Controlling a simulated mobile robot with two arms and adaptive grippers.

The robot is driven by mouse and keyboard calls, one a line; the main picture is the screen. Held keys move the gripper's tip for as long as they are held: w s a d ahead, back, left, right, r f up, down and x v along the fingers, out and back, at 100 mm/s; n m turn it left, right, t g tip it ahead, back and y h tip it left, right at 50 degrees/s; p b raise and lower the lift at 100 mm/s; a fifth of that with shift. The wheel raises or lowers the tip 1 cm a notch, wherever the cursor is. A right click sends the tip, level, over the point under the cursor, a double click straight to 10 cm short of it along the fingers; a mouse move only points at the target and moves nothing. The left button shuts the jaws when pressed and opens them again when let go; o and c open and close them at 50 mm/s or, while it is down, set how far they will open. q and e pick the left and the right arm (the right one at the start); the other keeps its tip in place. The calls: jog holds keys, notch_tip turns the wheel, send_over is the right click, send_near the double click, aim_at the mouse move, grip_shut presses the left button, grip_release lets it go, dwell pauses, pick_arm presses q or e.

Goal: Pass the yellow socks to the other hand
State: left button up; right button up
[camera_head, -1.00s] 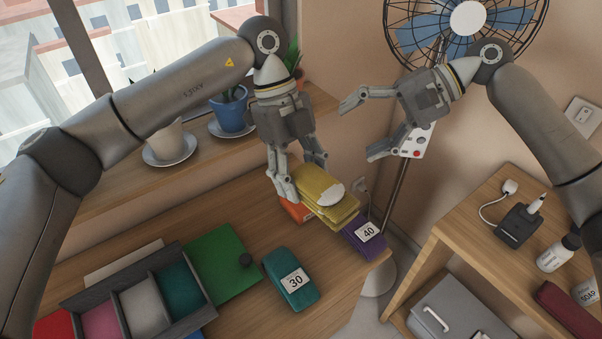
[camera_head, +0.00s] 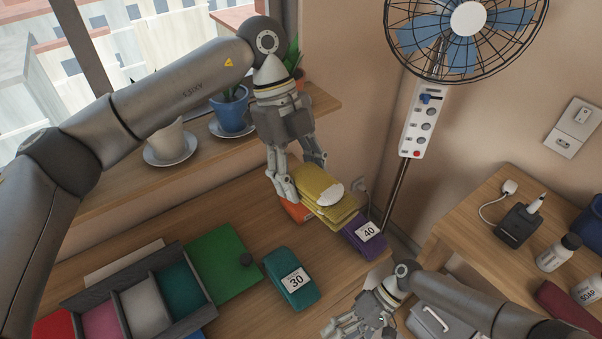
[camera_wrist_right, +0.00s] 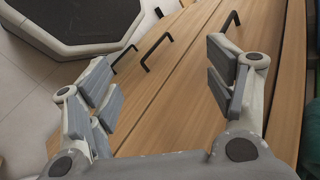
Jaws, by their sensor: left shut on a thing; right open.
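The yellow socks (camera_head: 322,197), a folded bundle with a pale patch on top, hang above the table in the head view. My left gripper (camera_head: 296,178) is shut on their left end. My right gripper (camera_head: 352,326) is low at the front, apart from the socks. In the right wrist view my right gripper (camera_wrist_right: 175,95) is open and empty, over a wooden front with dark handles. The socks do not show in that view.
A purple bundle marked 40 (camera_head: 366,235) and an orange item (camera_head: 296,211) lie below the socks. A teal bundle marked 30 (camera_head: 291,279) and a divided box (camera_head: 124,314) are on the table. A fan (camera_head: 467,25) stands behind.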

jog(key=s+d+f+m+t+h, duration=0.1)
jog(key=d+f+t+h, duration=0.25)
jog(key=f, duration=0.65)
jog(key=s+d+f+m+t+h, duration=0.1)
jog(key=s+d+f+t+h, duration=0.3)
jog(key=f, duration=0.7)
jog(key=s+d+f+n, duration=0.1)
jog(key=s+d+f, duration=0.1)
jog(key=s, duration=0.7)
jog(key=s+d+f+h, duration=0.1)
jog(key=s+d+f, duration=0.2)
jog(key=s, duration=0.6)
notch_tip(320, 180, down, 2)
jog(key=shift+s+f+n+g, duration=0.2)
jog(key=shift+s+n+g, duration=0.05)
jog(key=shift+n+g, duration=0.2)
